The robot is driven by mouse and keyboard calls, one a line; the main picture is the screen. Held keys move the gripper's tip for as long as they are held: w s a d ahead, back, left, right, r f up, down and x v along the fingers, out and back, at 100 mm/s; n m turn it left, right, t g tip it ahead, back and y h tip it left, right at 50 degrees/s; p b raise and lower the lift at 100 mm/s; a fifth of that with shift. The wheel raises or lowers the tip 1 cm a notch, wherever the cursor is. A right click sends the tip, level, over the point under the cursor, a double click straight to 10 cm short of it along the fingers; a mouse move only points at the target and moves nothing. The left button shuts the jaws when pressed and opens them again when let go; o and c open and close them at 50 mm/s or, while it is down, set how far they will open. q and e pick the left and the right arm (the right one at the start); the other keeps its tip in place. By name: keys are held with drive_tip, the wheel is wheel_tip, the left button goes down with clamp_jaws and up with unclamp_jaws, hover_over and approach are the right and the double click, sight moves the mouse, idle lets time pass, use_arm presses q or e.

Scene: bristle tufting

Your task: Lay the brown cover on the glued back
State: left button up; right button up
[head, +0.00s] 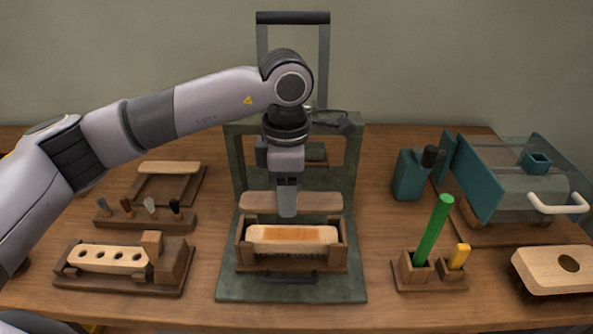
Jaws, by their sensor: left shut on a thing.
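The brown cover (320,202) is a flat, rounded wooden plate, held level across the middle of the head view. My left gripper (288,212) reaches down from above and is shut on the cover near its middle, hiding part of it. The glued back (258,235) is a pale wooden brush block with an orange glue patch on top and dark bristles below. It sits in a wooden cradle (241,252) on the green press. The cover appears just behind and above the back, apart from it. My right gripper is not in view.
The green press frame (354,180) with its tall handle (293,18) surrounds the cradle. A drilled block (110,259) in a fixture and a tool rack (145,218) stand left. A green rod (433,228), a teal machine (477,178) and a finished brush (555,269) are right.

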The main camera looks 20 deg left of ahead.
sight(289, 234)
use_arm(q)
drive_tip(key=shift+w+f, duration=0.1)
drive_tip(key=shift+f+b, duration=0.35)
drive_tip(key=shift+f, duration=0.05)
wheel_tip(289, 234, down, 2)
drive_tip(key=shift+f+b, duration=0.2)
drive_tip(key=shift+b, duration=0.5)
drive_tip(key=shift+f, duration=0.35)
drive_tip(key=shift+f+b, duration=0.4)
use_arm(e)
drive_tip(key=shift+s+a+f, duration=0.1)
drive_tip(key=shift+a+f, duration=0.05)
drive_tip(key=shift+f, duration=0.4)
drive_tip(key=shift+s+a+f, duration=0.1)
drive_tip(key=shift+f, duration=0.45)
use_arm(q)
drive_tip(key=shift+b, duration=0.3)
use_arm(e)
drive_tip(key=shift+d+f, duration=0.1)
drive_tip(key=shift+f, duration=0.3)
use_arm(q)
drive_tip(key=shift+f, duration=0.15)
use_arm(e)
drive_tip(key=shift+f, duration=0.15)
use_arm(q)
drive_tip(key=shift+f+b, duration=0.95)
drive_tip(key=shift+f, duration=0.05)
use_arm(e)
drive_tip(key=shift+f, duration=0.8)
